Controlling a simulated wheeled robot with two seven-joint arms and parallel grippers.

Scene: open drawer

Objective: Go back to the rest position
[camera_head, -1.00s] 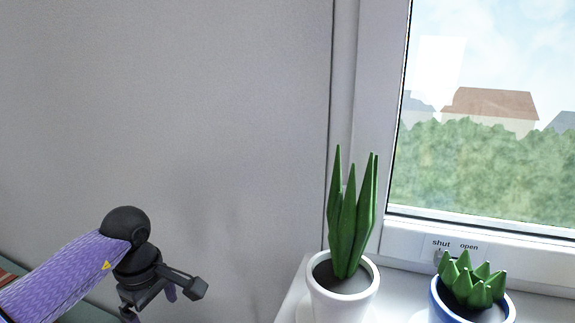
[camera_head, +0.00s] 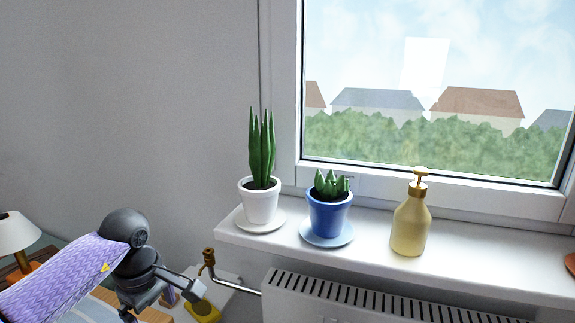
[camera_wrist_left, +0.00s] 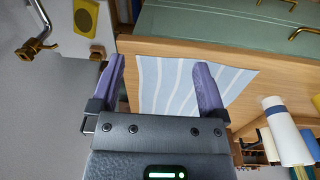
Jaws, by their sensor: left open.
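My left arm comes in at the lower left of the head view, with its purple sleeve and dark wrist. My left gripper (camera_head: 180,298) is partly cut off by the bottom edge there. In the left wrist view its two purple fingers stand wide apart, and the gripper (camera_wrist_left: 160,68) is open with nothing held between them. Beyond the fingers lies a blue and white striped surface (camera_wrist_left: 160,82) edged by a wooden board (camera_wrist_left: 190,48). I cannot tell whether the fingers touch it. My right gripper is not in view.
A windowsill (camera_head: 370,258) holds a white pot (camera_head: 258,206), a blue pot (camera_head: 329,218) and a soap dispenser (camera_head: 410,228). A radiator (camera_head: 350,305) is below. A brass valve (camera_head: 208,260) is close to my left gripper. A lamp (camera_head: 17,232) stands far left. Green fronts with brass handles (camera_wrist_left: 225,22) show.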

